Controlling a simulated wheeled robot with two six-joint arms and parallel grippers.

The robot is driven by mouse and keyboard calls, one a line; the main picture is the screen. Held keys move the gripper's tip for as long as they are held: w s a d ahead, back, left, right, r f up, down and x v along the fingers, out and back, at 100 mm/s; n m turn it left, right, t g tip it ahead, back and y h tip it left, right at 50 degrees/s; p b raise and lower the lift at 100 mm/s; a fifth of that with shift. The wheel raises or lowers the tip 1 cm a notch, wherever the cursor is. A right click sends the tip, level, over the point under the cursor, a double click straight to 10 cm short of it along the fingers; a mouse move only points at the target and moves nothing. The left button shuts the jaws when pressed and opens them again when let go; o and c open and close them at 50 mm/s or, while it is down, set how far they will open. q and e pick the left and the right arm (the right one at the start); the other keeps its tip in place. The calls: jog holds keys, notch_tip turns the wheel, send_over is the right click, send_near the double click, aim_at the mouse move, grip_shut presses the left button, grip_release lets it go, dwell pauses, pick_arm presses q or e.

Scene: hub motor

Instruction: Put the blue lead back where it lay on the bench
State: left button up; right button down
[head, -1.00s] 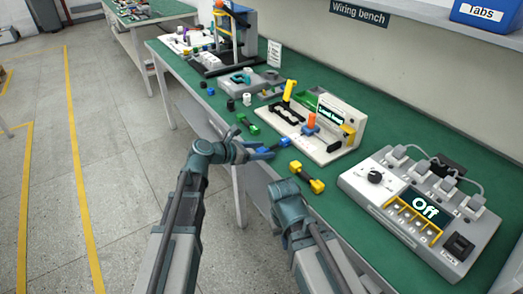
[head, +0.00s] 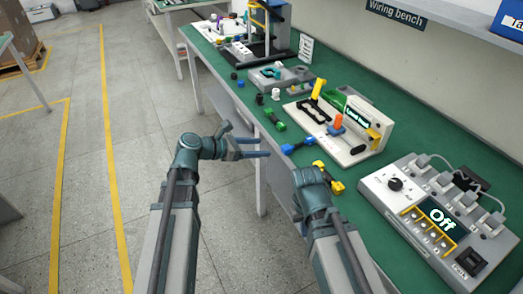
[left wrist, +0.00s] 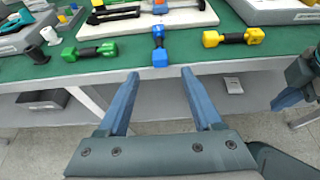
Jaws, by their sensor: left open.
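The blue lead (head: 298,145), with blue ends and a dark middle, lies on the green bench near its front edge. In the left wrist view the lead (left wrist: 159,47) lies straight ahead, between a green lead (left wrist: 90,51) and a yellow lead (left wrist: 234,37). My left gripper (head: 269,147) is open and empty, just off the bench's front edge. Its fingertips (left wrist: 160,73) point at the blue lead, with a gap between. My right gripper (head: 312,182) is by the bench edge near the yellow lead; its fingers are unclear in the head view.
A white test stand (head: 340,147) with yellow and orange handles stands behind the leads. A grey power box (head: 435,225) reading "Off" is on the right. Small coloured parts lie farther left along the bench (head: 207,60). The floor in front is open.

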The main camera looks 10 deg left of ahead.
pick_arm(q)
jog(key=s+d+f+m+g+y, duration=0.2)
jog(key=s+d+f+m+g, duration=0.2)
jog(key=s+d+f+m, duration=0.3)
jog(key=s+a+f+m+g+y, duration=0.1)
jog(key=s+m+y, duration=0.4)
jog(key=m, duration=0.6)
jog(key=s+a+f+m+g+y, duration=0.1)
jog(key=s+f+m+g+y, duration=0.2)
jog(key=m, duration=0.8)
jog(key=s+f+y, duration=0.2)
jog(key=s, duration=0.1)
jog(key=shift+s+f, duration=0.2)
jog(key=shift+s, duration=0.15)
notch_tip(320, 180, up, 14)
jog(key=p, duration=1.4)
jog(key=shift+r, duration=0.1)
